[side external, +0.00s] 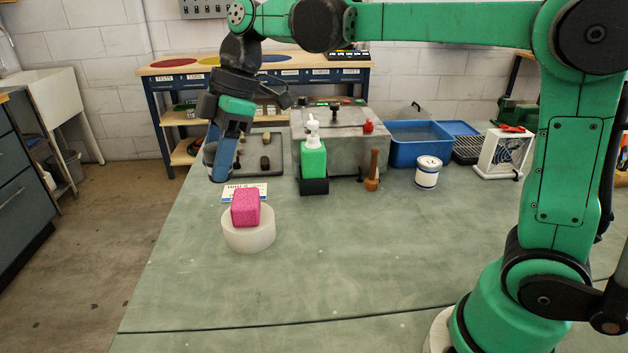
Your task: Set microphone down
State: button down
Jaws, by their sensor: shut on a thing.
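My gripper (219,172) hangs at the left part of the green bench, its blue fingers pointing down. It is shut on a small dark thing (209,156), which I take to be the microphone. The fingers hide much of it, and its shape is hard to make out. I cannot tell whether it touches the bench top or hangs above it. A white card with print (245,192) lies just to the right of and below the fingertips.
A pink block (245,208) sits on a white round (248,236) in front of my gripper. A grey tray (268,145), green bottle (313,160), wooden pestle (372,170), white can (428,172) and blue bin (415,147) stand behind and right. The front bench is clear.

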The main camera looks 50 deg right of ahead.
jog(key=s+d+m, duration=0.2)
jog(key=s+d, duration=0.1)
jog(key=d, duration=1.1)
jog(key=m+t, duration=0.1)
send_over(354, 230)
jog(key=d, duration=0.1)
jog(key=shift+h, duration=0.3)
jog(key=f, duration=1.5)
jog(key=shift+s+d, duration=0.15)
jog(key=shift+s, duration=0.15)
jog(key=shift+f, duration=2.4)
jog(key=shift+f, duration=0.1)
jog(key=shift+c, duration=2.1)
grip_release()
